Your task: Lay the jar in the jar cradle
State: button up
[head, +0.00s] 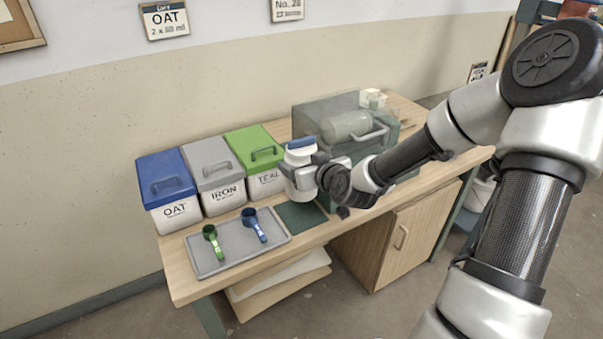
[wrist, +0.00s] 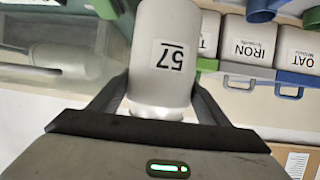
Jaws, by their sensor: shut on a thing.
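A white jar (head: 299,181) with a blue lid stands roughly upright in my gripper (head: 308,170), over the bench near the dark green mat. In the wrist view the jar (wrist: 160,45) shows a "57" label, upside down, between the two fingers of my gripper (wrist: 158,98). My gripper is shut on it. A grey-green machine (head: 310,118) stands just behind and to the right of the jar. It has a pale cylinder shape and a bar handle; it may hold the jar cradle, but I cannot make the cradle out clearly.
Three lidded buckets stand along the wall: blue OAT (head: 165,180), grey IRON (head: 213,165) and green TEAL (head: 254,148). A grey tray (head: 232,250) holds a green scoop (head: 211,238) and a blue scoop (head: 253,224). The dark green mat (head: 302,216) looks bare.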

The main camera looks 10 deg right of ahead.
aim_at(301, 139)
notch_tip(301, 139, up, 3)
jog(key=shift+f+p, duration=0.1)
jog(key=shift+p, duration=0.25)
jog(key=shift+r+p, duration=2.25)
jog(key=shift+r, duration=0.6)
